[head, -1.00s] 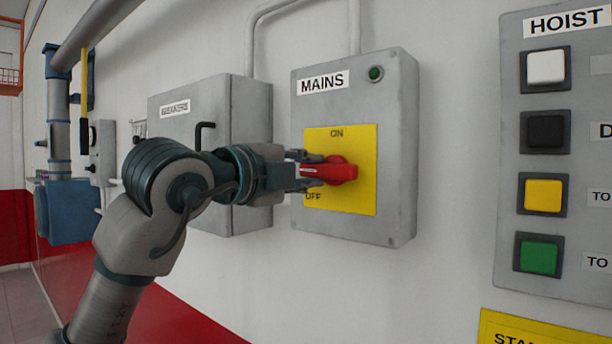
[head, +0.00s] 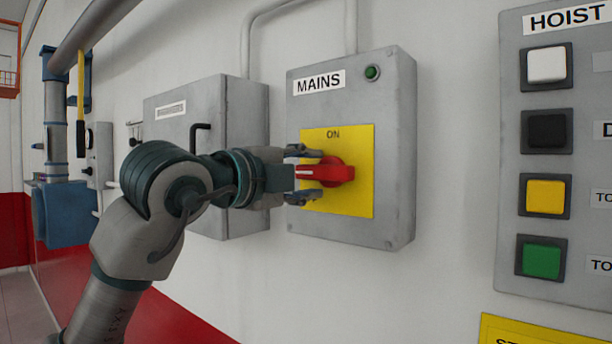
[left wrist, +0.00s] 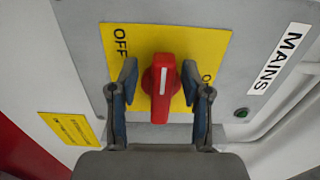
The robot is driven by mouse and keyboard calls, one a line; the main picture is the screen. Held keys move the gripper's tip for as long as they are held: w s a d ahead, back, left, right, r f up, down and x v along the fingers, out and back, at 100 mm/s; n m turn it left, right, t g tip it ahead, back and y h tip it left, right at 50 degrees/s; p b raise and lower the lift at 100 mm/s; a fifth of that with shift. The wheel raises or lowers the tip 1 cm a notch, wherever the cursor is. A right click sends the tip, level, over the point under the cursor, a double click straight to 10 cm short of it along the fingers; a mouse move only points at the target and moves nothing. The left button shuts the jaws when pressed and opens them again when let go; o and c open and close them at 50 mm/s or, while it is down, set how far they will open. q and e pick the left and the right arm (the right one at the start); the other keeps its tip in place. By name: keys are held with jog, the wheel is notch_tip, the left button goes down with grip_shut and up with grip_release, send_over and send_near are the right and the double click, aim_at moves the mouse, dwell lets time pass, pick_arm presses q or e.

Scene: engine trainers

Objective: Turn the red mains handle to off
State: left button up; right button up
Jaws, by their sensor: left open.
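The red mains handle (head: 328,172) sits on a yellow plate (head: 345,205) on the grey MAINS box (head: 400,140). In the head view it lies about level, its white-marked end toward the left, with ON printed above. My left gripper (head: 306,173) is open, one finger above the handle and one below. In the left wrist view the red handle (left wrist: 161,90) stands between the two blue-grey fingertips of the left gripper (left wrist: 160,76). The lower finger covers OFF in the head view.
A green lamp (head: 372,73) is at the box's top right. A grey breaker box (head: 235,110) with a black handle is just left, behind my arm. The HOIST panel (head: 510,200) with several buttons is at the right. Bare wall lies between.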

pick_arm(q)
jog(key=shift+s+a, duration=0.2)
jog(key=shift+s, duration=0.15)
jog(key=v, duration=1.1)
jog(key=shift+w+a, duration=0.15)
jog(key=shift+a, duration=0.05)
jog(key=shift+d+f, duration=0.15)
jog(key=shift+d, duration=0.1)
